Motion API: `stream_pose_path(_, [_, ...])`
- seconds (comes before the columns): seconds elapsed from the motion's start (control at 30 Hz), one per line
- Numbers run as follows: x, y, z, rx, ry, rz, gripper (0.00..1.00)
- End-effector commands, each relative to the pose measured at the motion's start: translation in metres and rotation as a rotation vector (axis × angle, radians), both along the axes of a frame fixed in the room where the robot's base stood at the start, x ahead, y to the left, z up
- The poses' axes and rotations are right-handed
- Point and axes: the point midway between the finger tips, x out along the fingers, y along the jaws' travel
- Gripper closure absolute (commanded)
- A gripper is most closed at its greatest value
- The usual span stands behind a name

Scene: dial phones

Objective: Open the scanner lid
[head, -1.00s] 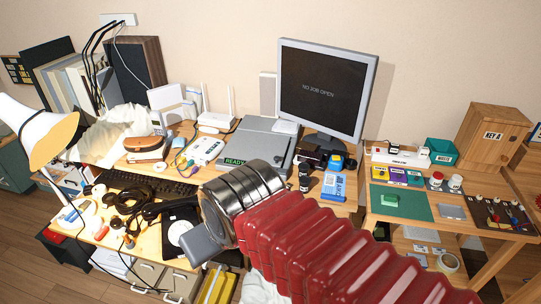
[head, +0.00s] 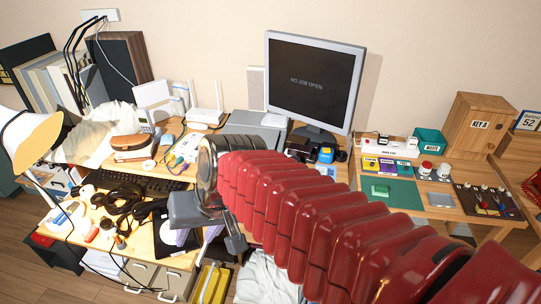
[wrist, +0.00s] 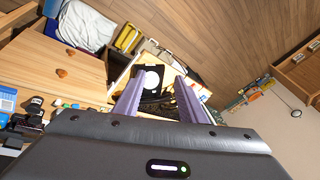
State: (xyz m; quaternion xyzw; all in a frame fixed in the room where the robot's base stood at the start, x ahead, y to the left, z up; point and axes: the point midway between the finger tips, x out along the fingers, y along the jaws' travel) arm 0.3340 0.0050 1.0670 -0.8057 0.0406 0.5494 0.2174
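The scanner (head: 252,130) is a flat grey box on the desk, left of the monitor's foot. Its lid looks down flat. My arm hides its front part in the head view, and I cannot make it out in the wrist view. My gripper (head: 208,236) is in front of and below the scanner, above the desk's front edge. In the wrist view my gripper (wrist: 158,82) has two purple fingers standing apart with nothing held between them.
The monitor (head: 314,85) stands right of the scanner. A white router (head: 205,115) stands at its left. The keyboard (head: 150,186), black cables (head: 122,205) and a lamp (head: 28,140) crowd the left. A side table with a green mat (head: 385,192) is at the right.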

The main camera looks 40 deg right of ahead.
Motion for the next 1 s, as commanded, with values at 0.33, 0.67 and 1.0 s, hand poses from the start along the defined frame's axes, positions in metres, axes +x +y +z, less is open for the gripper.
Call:
stream_pose_path(0.33, [0.064,-0.018,-0.015,0.412,0.105,-0.421,0.63])
stream_pose_path(0.67, [0.131,-0.078,-0.030,0.807,0.147,-0.848,0.63])
stream_pose_path(1.0, [0.183,-0.189,-0.056,1.220,0.122,-1.300,0.63])
